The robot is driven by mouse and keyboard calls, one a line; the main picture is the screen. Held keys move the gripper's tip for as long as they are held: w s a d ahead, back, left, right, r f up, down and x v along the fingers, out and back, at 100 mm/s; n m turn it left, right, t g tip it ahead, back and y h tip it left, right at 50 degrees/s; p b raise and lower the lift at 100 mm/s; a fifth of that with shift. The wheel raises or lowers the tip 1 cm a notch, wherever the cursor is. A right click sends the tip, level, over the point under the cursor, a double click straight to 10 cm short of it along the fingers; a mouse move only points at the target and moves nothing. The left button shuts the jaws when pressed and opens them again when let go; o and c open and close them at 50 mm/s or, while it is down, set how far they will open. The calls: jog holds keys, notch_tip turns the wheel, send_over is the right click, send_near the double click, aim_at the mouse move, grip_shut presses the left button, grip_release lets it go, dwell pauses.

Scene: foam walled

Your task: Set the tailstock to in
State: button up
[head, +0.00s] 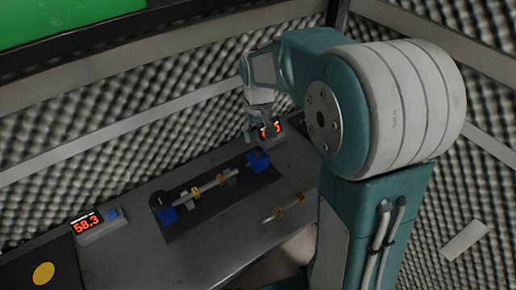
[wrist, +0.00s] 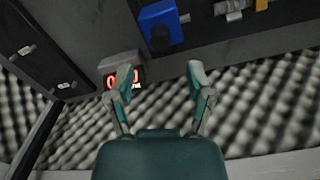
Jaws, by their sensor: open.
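A dark fixture base (head: 215,212) lies on the grey bench, with a blue block at each end and a pale shaft (head: 208,187) with yellow parts between them. The blue block at the right end (head: 257,160) looks like the tailstock. A blue block (wrist: 158,22) with a dark round knob shows at the top of the wrist view, seemingly the same one. My gripper (head: 256,133) is above the bench near that end. In the wrist view my gripper (wrist: 160,75) is open and empty, its fingers apart from the block. I cannot tell the tailstock's setting.
A small box with a red display (head: 271,130) sits behind the right end; it also shows in the wrist view (wrist: 122,72). Another display (head: 87,224) reads 58.3. A loose rod with yellow parts (head: 282,208) lies in front. Foam walls (head: 130,140) enclose the bench.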

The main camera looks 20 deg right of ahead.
aim_at(258, 148)
jog(key=shift+f, duration=3.2)
